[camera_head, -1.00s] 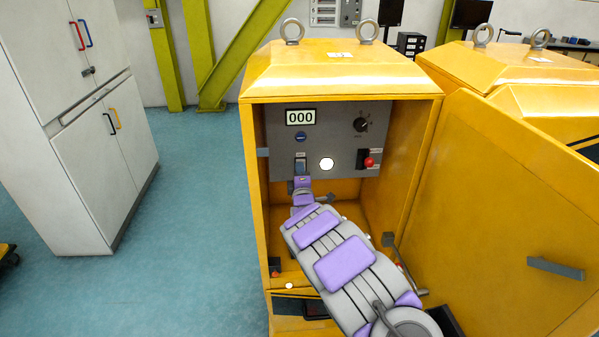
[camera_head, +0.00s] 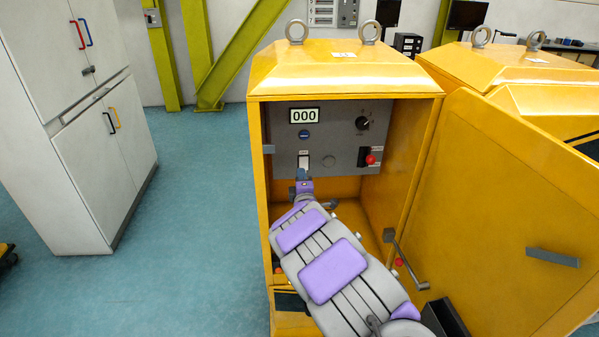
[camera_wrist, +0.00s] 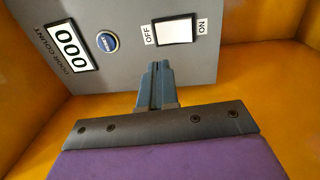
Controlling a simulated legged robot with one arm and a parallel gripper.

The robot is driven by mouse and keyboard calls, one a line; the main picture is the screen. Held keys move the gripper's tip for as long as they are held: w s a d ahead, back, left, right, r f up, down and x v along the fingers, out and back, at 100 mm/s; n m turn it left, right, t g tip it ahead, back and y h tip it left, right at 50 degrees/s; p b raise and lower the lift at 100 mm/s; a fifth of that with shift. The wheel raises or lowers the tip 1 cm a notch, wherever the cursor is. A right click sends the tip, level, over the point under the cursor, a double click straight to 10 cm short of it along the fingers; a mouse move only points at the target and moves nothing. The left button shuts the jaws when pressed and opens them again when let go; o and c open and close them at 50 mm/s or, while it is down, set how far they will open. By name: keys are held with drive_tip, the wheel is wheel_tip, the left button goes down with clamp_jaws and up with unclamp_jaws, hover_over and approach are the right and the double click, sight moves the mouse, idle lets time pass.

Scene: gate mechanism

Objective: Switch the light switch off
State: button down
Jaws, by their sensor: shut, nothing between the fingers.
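The light switch (camera_wrist: 174,30) is a white rocker on the grey control panel, with OFF lettered to its left and ON to its right in the wrist view. In the head view the switch (camera_head: 303,160) shows just above my gripper (camera_head: 302,176). My gripper (camera_wrist: 159,72) is shut and empty, its fingertips close below the switch's OFF side in the wrist view. I cannot tell whether they touch the panel. The round lamp (camera_head: 333,161) to the right of the switch is grey and unlit.
The panel carries a 000 counter (camera_head: 304,115), a blue button (camera_head: 304,134), a black knob (camera_head: 362,123) and a red-knobbed lever (camera_head: 370,160). The yellow cabinet's side walls stand close around my arm. The yellow door (camera_head: 505,230) is open on the right.

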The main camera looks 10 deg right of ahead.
drive_tip(key=s+d+r+p, duration=0.1)
drive_tip(key=s, duration=0.6)
drive_tip(key=shift+s+d, duration=0.25)
drive_tip(key=shift+d, duration=0.05)
drive_tip(key=shift+r, duration=0.1)
idle(0.3)
drive_tip(key=s+d+r+m+g+h, duration=0.1)
drive_tip(key=s+d+m+g+h, duration=0.1)
drive_tip(key=s+d+m+g, duration=0.4)
drive_tip(key=s+d+m+g+h, duration=0.1)
drive_tip(key=s+d+m+g, duration=0.3)
drive_tip(key=s, duration=0.5)
drive_tip(key=s+a+r+m+g+y, duration=0.1)
drive_tip(key=s+m+g, duration=0.3)
drive_tip(key=s, duration=1.5)
drive_tip(key=s+a+r+m+g+y, duration=0.2)
drive_tip(key=s+a+m+g, duration=0.2)
drive_tip(key=s, duration=1.6)
drive_tip(key=g, duration=0.2)
drive_tip(key=shift+a+r+g, duration=0.15)
drive_tip(key=shift+r+g, duration=0.1)
drive_tip(key=shift+g, duration=0.15)
